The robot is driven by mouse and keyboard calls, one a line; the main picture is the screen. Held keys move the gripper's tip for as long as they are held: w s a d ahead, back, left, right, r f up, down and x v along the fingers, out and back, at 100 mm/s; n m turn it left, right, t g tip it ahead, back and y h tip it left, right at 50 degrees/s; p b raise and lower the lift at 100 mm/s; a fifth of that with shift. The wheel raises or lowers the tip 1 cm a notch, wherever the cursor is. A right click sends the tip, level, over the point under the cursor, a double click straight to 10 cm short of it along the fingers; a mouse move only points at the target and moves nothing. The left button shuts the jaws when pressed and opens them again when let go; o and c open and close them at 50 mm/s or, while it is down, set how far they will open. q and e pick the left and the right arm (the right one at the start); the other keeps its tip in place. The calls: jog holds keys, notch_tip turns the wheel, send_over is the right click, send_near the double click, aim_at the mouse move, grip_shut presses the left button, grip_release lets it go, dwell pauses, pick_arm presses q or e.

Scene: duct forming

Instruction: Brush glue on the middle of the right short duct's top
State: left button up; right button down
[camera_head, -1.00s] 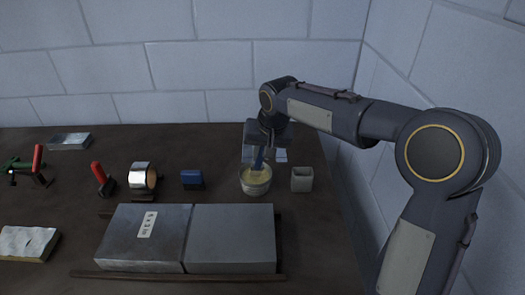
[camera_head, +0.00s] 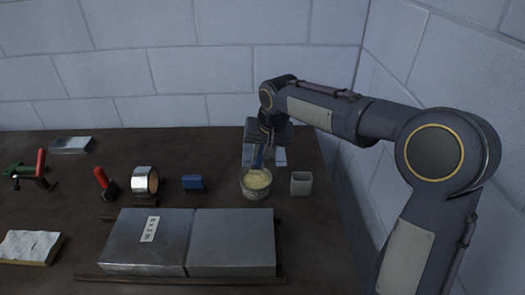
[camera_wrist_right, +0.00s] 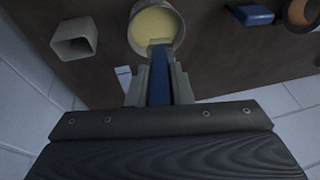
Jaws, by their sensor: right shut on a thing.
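My right gripper (camera_head: 262,146) is shut on a blue-handled brush (camera_head: 258,158) above the glue pot (camera_head: 256,190). In the right wrist view the brush (camera_wrist_right: 159,82) runs between the two fingers, and its head reaches into the pot (camera_wrist_right: 138,42), which holds pale yellow glue (camera_wrist_right: 155,22). The right short duct (camera_head: 231,243) is a plain grey box lying in front of the pot, touching or nearly touching the left short duct (camera_head: 148,243), which carries a white label. No glue shows on the right duct's top. My left gripper is out of view.
A grey square cup (camera_head: 301,184) stands right of the pot. A blue block (camera_head: 193,183), a tape roll (camera_head: 145,178) and red-handled tools (camera_head: 102,179) stand to the left. A thin rail (camera_head: 180,280) lies along the ducts' front. A white pad (camera_head: 28,246) lies front left.

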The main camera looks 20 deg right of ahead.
jog(key=shift+r+p, duration=1.7)
jog(key=shift+r, duration=0.6)
jog(key=shift+f, duration=0.1)
